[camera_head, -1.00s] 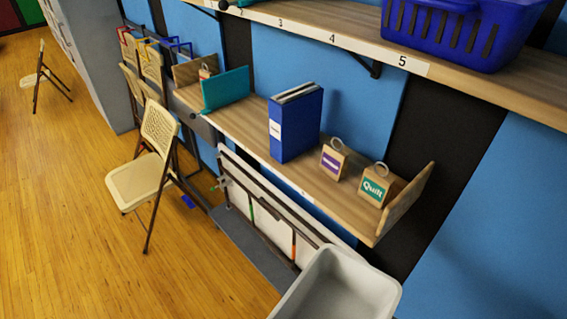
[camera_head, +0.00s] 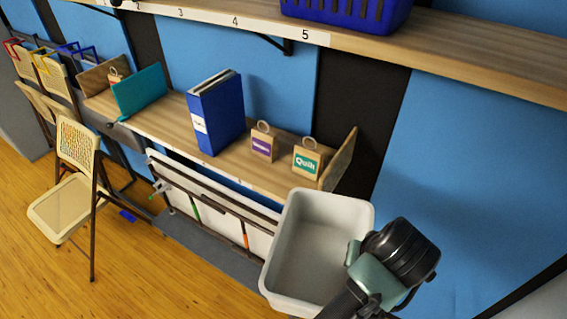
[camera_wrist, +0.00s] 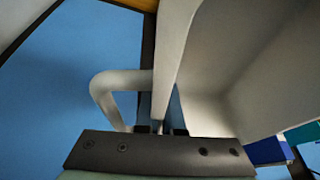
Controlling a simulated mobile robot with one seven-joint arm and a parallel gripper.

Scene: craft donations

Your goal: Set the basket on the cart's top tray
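A blue slotted basket (camera_head: 345,12) sits on the upper shelf beside the number 5, cut off by the top edge. A deep pale-grey open tub (camera_head: 315,245), apparently the cart's top tray, stands below right of the lower shelf and looks empty. The cart's lower part is out of view. My gripper (camera_head: 365,272) is at the tub's right side, its fingertips hidden there. In the wrist view, my gripper (camera_wrist: 160,122) is close around or against a pale bar beside the tub wall (camera_wrist: 215,60). A pale looped handle (camera_wrist: 105,95) is at its left. Whether the fingers are closed on the bar is unclear.
The lower shelf (camera_head: 165,125) holds a blue binder (camera_head: 222,115), a teal divider (camera_head: 140,92) and small tagged blocks, one marked Quilt (camera_head: 307,158). A folding chair (camera_head: 72,195) stands at left on open wooden floor. A whitish rack (camera_head: 210,195) is below the shelf.

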